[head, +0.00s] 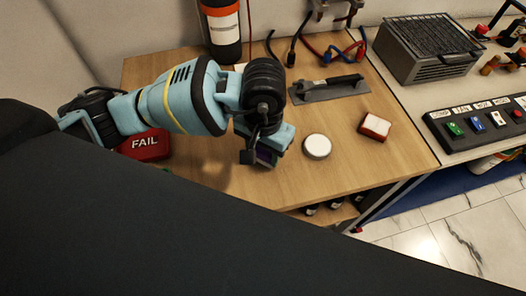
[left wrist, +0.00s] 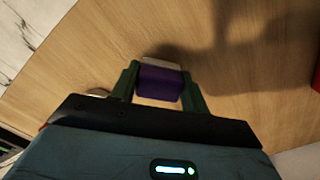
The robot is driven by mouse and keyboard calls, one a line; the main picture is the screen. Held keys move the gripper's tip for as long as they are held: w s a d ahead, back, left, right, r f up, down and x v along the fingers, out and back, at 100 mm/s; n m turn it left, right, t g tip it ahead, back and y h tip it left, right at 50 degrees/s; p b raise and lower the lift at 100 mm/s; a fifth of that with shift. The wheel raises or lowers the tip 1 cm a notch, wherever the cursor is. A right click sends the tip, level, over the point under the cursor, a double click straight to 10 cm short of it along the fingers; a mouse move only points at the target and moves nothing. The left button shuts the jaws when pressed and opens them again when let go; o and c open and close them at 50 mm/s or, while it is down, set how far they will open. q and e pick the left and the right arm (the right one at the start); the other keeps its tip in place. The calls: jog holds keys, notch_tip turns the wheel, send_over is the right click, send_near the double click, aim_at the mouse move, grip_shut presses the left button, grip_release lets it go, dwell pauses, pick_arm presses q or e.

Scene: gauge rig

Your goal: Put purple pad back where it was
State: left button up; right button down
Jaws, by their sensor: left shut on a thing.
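The purple pad (left wrist: 160,83) is between the two fingers of my left gripper (left wrist: 163,82) in the left wrist view, with a pale layer along its far edge. In the head view a small part of the purple pad (head: 265,157) shows at the fingertips of my left gripper (head: 262,160), over the wooden table (head: 215,190). The gripper is shut on it. The pad seems to be a little above the wood; the exact gap is hard to tell. My right gripper is not in view.
A round white disc (head: 317,146) lies just right of the gripper. A red and white pad (head: 375,127) lies farther right. A trowel-like tool (head: 328,88) lies behind. The table's front middle is clear.

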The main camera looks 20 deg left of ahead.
pick_arm(q)
jog(key=shift+f, duration=0.65)
jog(key=shift+f, duration=0.15)
jog(key=o, duration=1)
jog(key=shift+c, duration=0.2)
notch_tip(320, 180, up, 12)
jog(key=shift+r, duration=0.2)
